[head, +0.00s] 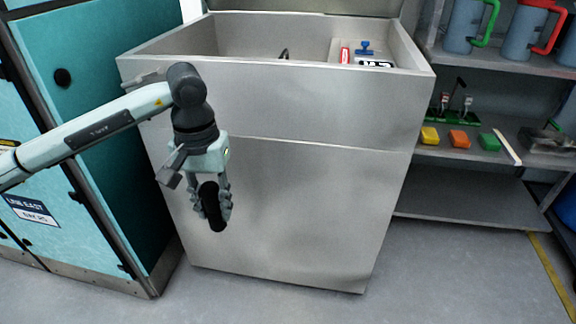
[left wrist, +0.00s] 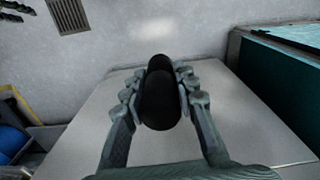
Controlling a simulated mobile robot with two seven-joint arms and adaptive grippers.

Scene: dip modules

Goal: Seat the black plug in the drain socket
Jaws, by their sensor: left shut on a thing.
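The black plug (head: 211,206) is a dark, rounded cylinder held by my left gripper (head: 213,203). The gripper hangs pointing down in front of the large grey metal sink cabinet (head: 300,185), below its rim and outside the basin. In the left wrist view the plug (left wrist: 160,95) sits between the two fingers of my left gripper (left wrist: 160,98), which press on its sides. The drain socket cannot be made out in either view; the near wall hides much of the basin floor. My right gripper is not in view.
A teal cabinet (head: 95,130) stands close on the left. Inside the basin, a blue-handled item (head: 366,48) and a red item (head: 345,56) lie at the right. Shelves (head: 470,195) on the right hold jugs and coloured blocks. The floor in front is clear.

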